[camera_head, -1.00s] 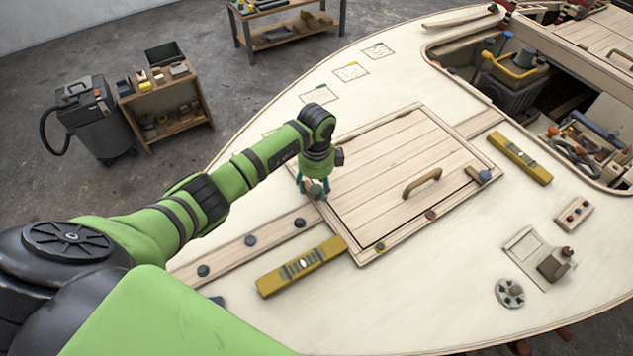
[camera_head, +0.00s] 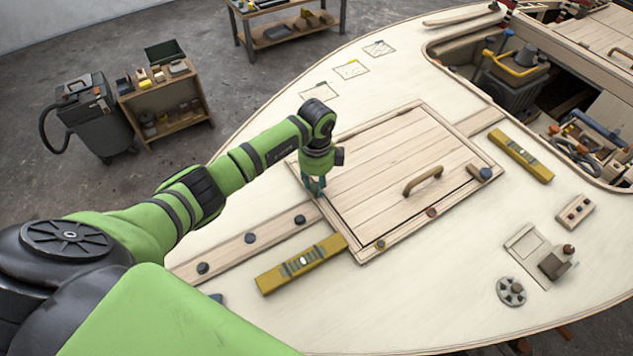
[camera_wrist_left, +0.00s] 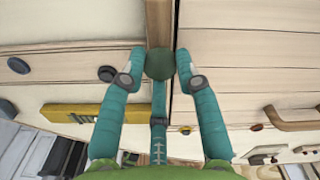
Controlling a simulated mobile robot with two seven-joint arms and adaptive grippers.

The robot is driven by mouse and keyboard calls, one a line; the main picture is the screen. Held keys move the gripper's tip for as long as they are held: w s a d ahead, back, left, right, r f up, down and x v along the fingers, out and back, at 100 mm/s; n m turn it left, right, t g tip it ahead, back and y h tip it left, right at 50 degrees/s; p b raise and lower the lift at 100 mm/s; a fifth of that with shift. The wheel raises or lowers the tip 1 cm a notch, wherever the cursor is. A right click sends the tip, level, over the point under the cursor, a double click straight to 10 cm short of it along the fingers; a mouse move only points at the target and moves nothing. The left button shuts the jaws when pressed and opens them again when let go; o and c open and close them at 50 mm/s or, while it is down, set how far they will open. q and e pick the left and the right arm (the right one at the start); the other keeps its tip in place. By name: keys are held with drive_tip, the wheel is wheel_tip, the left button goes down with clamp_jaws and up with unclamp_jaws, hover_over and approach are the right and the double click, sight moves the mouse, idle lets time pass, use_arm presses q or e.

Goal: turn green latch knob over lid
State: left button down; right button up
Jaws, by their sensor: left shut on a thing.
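The green latch knob (camera_wrist_left: 159,63) sits between the two teal fingertips of my left gripper (camera_wrist_left: 161,59) in the wrist view, and the gripper is shut on it. A brown wooden bar (camera_wrist_left: 159,22) runs from the knob along the lid's edge, not clearly across it. The plank lid (camera_head: 395,165) with its curved wooden handle (camera_head: 423,181) lies closed in its frame. In the head view my left gripper (camera_head: 315,187) points down at the lid's left edge and hides the knob. My right gripper is not in view.
A yellow level (camera_head: 302,265) lies on the deck near the lid's lower left corner, and another (camera_head: 521,156) lies to its right. Dark round knobs (camera_head: 250,239) line a wooden strip at left. An open hatch (camera_head: 560,95) with tools is at upper right.

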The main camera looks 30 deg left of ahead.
use_arm(q)
drive_tip(key=m+b, duration=0.2)
drive_tip(key=m, duration=0.2)
drive_tip(key=shift+f, duration=0.15)
drive_tip(key=m+b, duration=0.2)
drive_tip(key=m, duration=0.3)
drive_tip(key=shift+b, duration=0.3)
drive_tip(key=m+b, duration=0.3)
drive_tip(key=m, duration=0.2)
drive_tip(key=shift+b, duration=0.3)
drive_tip(key=shift+m+b, duration=1.2)
drive_tip(key=shift+m, duration=0.8)
drive_tip(key=c, duration=0.9)
unclamp_jaws()
drive_tip(key=shift+r, duration=0.2)
